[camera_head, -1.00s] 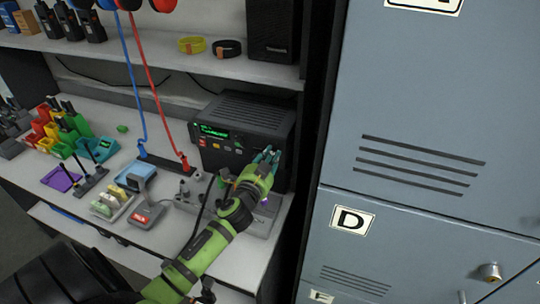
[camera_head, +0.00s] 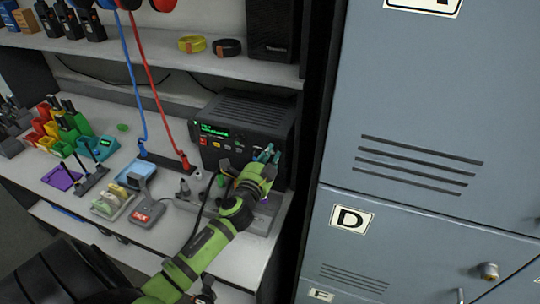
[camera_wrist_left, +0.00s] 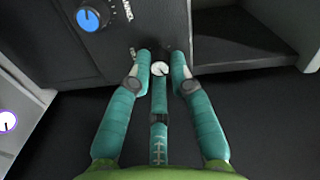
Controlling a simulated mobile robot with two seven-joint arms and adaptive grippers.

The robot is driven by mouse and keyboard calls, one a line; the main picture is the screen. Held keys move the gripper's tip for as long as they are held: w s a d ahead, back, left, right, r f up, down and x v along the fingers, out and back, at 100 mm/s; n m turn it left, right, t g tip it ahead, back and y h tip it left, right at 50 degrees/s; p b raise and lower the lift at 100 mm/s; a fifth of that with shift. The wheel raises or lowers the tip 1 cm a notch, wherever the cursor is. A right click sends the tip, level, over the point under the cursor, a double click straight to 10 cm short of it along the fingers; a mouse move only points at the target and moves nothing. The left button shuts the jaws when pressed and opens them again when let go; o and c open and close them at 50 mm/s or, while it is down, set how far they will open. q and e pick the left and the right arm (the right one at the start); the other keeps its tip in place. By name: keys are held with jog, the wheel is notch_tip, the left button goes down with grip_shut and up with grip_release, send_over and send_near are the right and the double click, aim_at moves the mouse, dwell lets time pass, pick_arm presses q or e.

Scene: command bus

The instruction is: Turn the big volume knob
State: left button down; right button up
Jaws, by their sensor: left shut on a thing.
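The black radio unit (camera_head: 243,117) with a green display stands on the desk against the locker. My left gripper (camera_head: 267,154) is at the lower right of its front panel. In the left wrist view my left gripper's teal fingers (camera_wrist_left: 160,66) close around a knob with a white face (camera_wrist_left: 160,70), which I take to be the volume knob. Its label is mostly hidden. A blue knob (camera_wrist_left: 88,19) on the same panel is apart from the fingers, at upper left. My right gripper is not in view.
Grey lockers (camera_head: 420,130) rise close to the right of the radio. A shelf (camera_head: 170,58) runs above it. A handset with a red label (camera_head: 146,212), a blue cable (camera_head: 133,75) and a red cable (camera_head: 157,95) are to its left.

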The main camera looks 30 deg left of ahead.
pick_arm(q)
jog(key=c, duration=1.1)
grip_release()
jog(key=v, duration=1.2)
jog(key=shift+s+f, duration=0.1)
jog(key=shift+f, duration=0.05)
